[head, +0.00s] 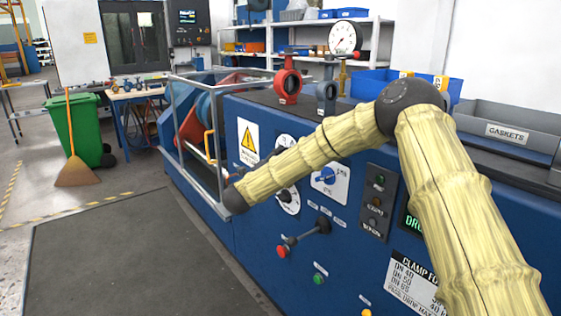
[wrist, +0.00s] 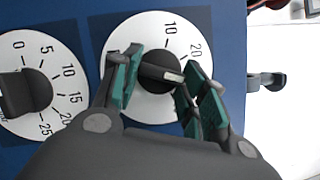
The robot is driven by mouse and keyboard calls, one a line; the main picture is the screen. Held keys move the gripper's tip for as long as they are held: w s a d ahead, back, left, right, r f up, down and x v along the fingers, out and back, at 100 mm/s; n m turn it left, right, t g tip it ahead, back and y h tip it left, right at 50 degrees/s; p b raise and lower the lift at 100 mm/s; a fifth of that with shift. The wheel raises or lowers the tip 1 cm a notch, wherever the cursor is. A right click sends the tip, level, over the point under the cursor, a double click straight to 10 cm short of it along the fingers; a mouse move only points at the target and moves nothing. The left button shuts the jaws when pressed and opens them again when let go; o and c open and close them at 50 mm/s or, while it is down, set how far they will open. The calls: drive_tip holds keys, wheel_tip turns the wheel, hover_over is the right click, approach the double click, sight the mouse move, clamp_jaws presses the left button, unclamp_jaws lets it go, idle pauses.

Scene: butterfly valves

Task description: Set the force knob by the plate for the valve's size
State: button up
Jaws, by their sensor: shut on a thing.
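In the wrist view my gripper (wrist: 165,88) has its green-padded fingers on either side of a black knob (wrist: 150,72) on a white dial (wrist: 142,32). It is shut on this knob. The knob's pale pointer points right and slightly down, below the 20 mark; other marks are hidden by the fingers. In the head view my arm hides much of the dials, and the fingers cannot be made out. The plate headed "CLAMP FO..." (head: 412,283) lists DN 40, DN 50 and DN 65; my arm covers its right part. A red valve (head: 288,82) and a grey valve (head: 326,95) stand on the bench.
A second dial (wrist: 62,62) marked 0 to 25 is beside the gripped one. The blue panel also carries a blue switch (head: 326,175), a red-ended lever (head: 300,240) and a green button (head: 320,279). A metal guard rail (head: 205,185) stands at the left.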

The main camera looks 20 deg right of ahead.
drive_tip(key=o, duration=1)
drive_tip(key=shift+f, duration=0.1)
drive_tip(key=shift+s+a, duration=0.1)
drive_tip(key=v, duration=1.1)
drive_tip(key=shift+s+a+f, duration=0.1)
drive_tip(key=shift+s+a, duration=0.2)
